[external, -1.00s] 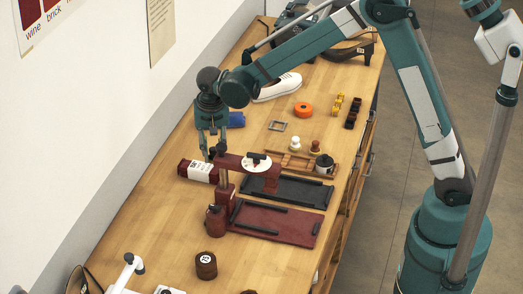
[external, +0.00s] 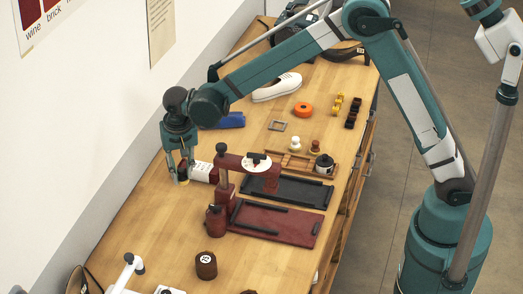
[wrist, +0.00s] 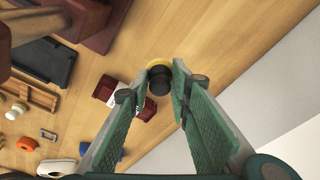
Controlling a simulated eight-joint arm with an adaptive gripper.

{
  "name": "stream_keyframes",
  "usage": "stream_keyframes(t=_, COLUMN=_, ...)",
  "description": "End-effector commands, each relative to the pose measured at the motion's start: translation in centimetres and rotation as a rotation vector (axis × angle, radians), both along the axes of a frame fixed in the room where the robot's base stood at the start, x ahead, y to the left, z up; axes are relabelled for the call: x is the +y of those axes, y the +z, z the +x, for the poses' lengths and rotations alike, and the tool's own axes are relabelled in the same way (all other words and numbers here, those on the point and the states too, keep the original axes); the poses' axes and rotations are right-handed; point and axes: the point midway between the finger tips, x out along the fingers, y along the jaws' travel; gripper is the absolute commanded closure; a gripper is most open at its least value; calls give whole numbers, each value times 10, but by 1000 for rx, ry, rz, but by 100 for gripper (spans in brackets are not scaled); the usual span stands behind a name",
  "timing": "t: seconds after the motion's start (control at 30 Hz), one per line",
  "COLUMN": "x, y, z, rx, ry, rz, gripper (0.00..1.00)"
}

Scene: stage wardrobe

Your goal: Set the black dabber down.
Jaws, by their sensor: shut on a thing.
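My gripper (external: 181,177) is above the left part of the wooden table, near the wall side. It is shut on the black dabber (wrist: 159,86), which has a black body and a yellowish end. In the external view only its yellowish lower end (external: 183,182) shows, under the fingertips. I cannot tell whether that end touches the table.
A dark red box with a white label (external: 203,172) is close on the right of my gripper. A dark red press (external: 232,164) with dark trays (external: 287,188) stands beyond it. A brown spool (external: 206,266) stands in front. Bare table lies left and below my gripper.

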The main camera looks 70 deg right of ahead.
Motion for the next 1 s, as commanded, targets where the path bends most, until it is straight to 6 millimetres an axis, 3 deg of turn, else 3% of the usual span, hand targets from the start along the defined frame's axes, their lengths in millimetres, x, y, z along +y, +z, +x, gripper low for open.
stream_keyframes(t=0.17, x=0, y=-7, z=0, rx=0, ry=0, rz=0, gripper=87)
stream_keyframes(t=0.6, x=0, y=-59, z=0, rx=0, ry=-1, rz=0, gripper=87)
stream_keyframes(t=1.0, x=0, y=-63, z=0, rx=0, ry=-1, rz=0, gripper=87)
